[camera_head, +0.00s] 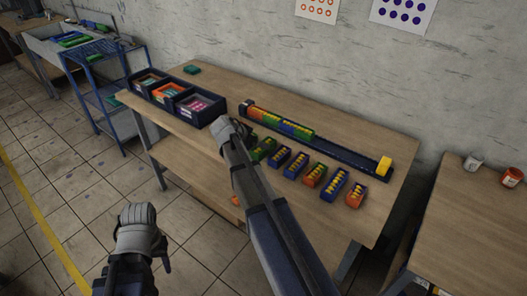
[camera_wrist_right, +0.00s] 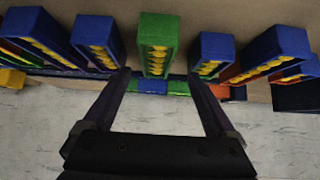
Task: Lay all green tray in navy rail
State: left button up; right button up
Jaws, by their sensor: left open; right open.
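A green tray (camera_head: 264,149) with yellow pieces lies in the front row on the table. In the right wrist view this green tray (camera_wrist_right: 157,45) stands between the spread fingers of my right gripper (camera_wrist_right: 160,78), not clasped. Another tray (camera_head: 315,175) further right in the row looks green and orange. The navy rail (camera_head: 345,156) runs along the table behind the row. Orange, green and blue trays (camera_head: 280,123) sit in its left part. My right gripper (camera_head: 234,130) is over the table, partly hidden by its arm. My left gripper (camera_head: 140,232) hangs open over the floor.
Blue trays (camera_wrist_right: 97,38) and (camera_wrist_right: 212,50) stand close on both sides of the green tray. A yellow block (camera_head: 384,165) sits at the rail's right end. Dark bins (camera_head: 200,112) stand at the table's left. The rail's right half is empty.

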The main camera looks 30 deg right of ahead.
jog(key=shift+w+d+f, duration=0.1)
jog(key=shift+d+f, duration=0.05)
jog(key=shift+f, duration=0.1)
jog(key=shift+d+f+b, duration=0.3)
jog(key=shift+f+b, duration=0.15)
jog(key=shift+f, duration=0.05)
jog(key=b+x, duration=0.3)
jog(key=x, duration=0.1)
jog(key=shift+d+f, duration=0.1)
jog(key=shift+c, duration=0.2)
grip_shut()
notch_tip(320, 180, up, 10)
jog(key=p, duration=1)
